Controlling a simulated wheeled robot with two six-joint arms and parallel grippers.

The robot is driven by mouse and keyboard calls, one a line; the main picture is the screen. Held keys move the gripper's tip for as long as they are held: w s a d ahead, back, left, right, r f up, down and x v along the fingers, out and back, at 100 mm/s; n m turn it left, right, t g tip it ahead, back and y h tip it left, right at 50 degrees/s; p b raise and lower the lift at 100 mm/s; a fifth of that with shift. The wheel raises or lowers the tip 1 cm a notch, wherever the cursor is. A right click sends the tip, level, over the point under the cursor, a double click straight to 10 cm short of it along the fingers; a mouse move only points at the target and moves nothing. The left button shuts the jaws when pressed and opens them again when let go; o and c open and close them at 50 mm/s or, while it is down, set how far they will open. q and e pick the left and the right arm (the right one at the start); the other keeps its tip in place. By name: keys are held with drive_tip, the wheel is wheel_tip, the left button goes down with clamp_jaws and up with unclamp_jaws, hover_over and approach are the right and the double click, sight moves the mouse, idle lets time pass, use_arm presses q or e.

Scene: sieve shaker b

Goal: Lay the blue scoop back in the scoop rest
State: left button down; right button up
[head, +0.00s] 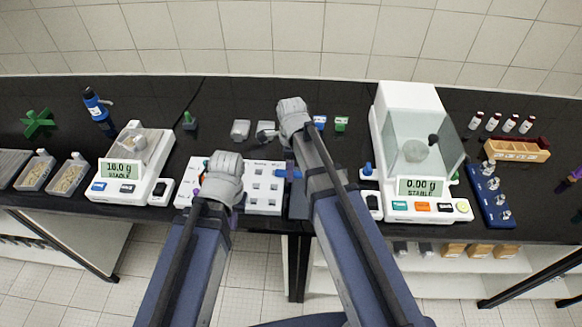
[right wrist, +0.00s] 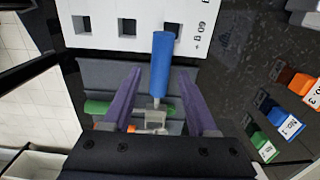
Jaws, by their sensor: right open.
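The blue scoop (right wrist: 161,62) lies between the two purple fingers of my right gripper (right wrist: 159,78) in the right wrist view. Its blue handle reaches toward a white board, and its pale end is near the palm. The fingers stand apart, with gaps to the handle. The scoop rest (right wrist: 95,76) is a dark grey slab under the scoop; I cannot tell whether the scoop touches it. In the head view the blue handle (head: 290,173) shows beside my right arm, which hides much of the rest.
Green (right wrist: 100,107) and orange (right wrist: 143,130) handles lie beside the blue scoop. The white board (head: 265,185) with square holes adjoins them. Balances (head: 125,175) (head: 425,205) stand on both sides. Numbered coloured blocks (right wrist: 292,118) are at the right in the wrist view.

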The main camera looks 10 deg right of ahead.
wheel_tip(320, 180, up, 13)
drive_tip(key=p, duration=1.2)
drive_tip(key=s+a+n, duration=0.3)
drive_tip(key=s+n, duration=0.4)
drive_tip(key=n, duration=0.5)
drive_tip(key=s+a+n+h, duration=0.1)
drive_tip(key=s+a+n, duration=0.3)
drive_tip(key=s+n, duration=0.4)
drive_tip(key=n, duration=0.5)
drive_tip(key=shift+s+f, duration=0.15)
drive_tip(key=shift+f, duration=0.05)
drive_tip(key=shift+a, duration=0.1)
